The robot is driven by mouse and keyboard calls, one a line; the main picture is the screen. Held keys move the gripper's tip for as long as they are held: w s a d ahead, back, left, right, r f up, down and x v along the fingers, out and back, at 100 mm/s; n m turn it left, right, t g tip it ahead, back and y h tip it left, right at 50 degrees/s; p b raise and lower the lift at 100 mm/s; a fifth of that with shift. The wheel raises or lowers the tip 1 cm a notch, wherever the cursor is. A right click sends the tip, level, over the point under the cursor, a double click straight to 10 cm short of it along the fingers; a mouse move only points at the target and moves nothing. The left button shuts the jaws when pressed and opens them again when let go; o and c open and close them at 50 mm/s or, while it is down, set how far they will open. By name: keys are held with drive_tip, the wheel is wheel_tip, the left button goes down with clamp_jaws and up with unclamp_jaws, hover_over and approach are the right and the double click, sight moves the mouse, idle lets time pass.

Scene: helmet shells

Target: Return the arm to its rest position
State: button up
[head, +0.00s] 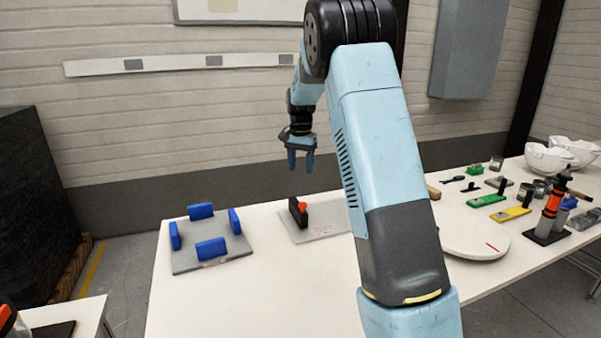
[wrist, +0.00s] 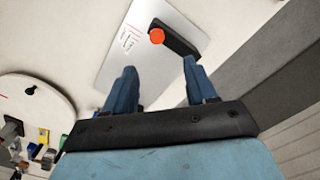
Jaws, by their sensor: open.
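My gripper (head: 300,160) hangs fingers-down above the back of the white table (head: 185,297), well clear of it. Its two blue fingers are apart with nothing between them. The wrist view also shows the open gripper (wrist: 160,88), with a grey plate beyond its fingertips. My light-blue arm is raised and bent, and it crosses the middle of the head view. It hides part of the table and part of the plate.
A grey plate (head: 325,232) bears a black block with a red knob (head: 302,206). A plate with several blue blocks (head: 210,250) is at left. A round white disc (head: 470,240), small tools, an orange-black device (head: 555,205) and white shells (head: 548,160) stand at right. A wall is behind.

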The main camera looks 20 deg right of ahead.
idle(0.4)
drive_tip(key=s+a+r+n+t, duration=0.1)
drive_tip(key=s+r+n, duration=0.1)
drive_tip(key=s+r, duration=0.7)
drive_tip(key=s+a+r+n+t, duration=0.2)
drive_tip(key=s+r, duration=0.3)
drive_tip(key=s, duration=0.8)
drive_tip(key=s+a+f+n+t, duration=0.1)
drive_tip(key=s+n, duration=0.1)
drive_tip(key=s, duration=0.9)
drive_tip(key=s+a+f+n+t, duration=0.1)
drive_tip(key=s+n, duration=0.1)
drive_tip(key=s, duration=0.8)
drive_tip(key=shift+s+f+n+t, duration=0.25)
drive_tip(key=shift+s+n+t, duration=0.05)
drive_tip(key=shift+s, duration=0.05)
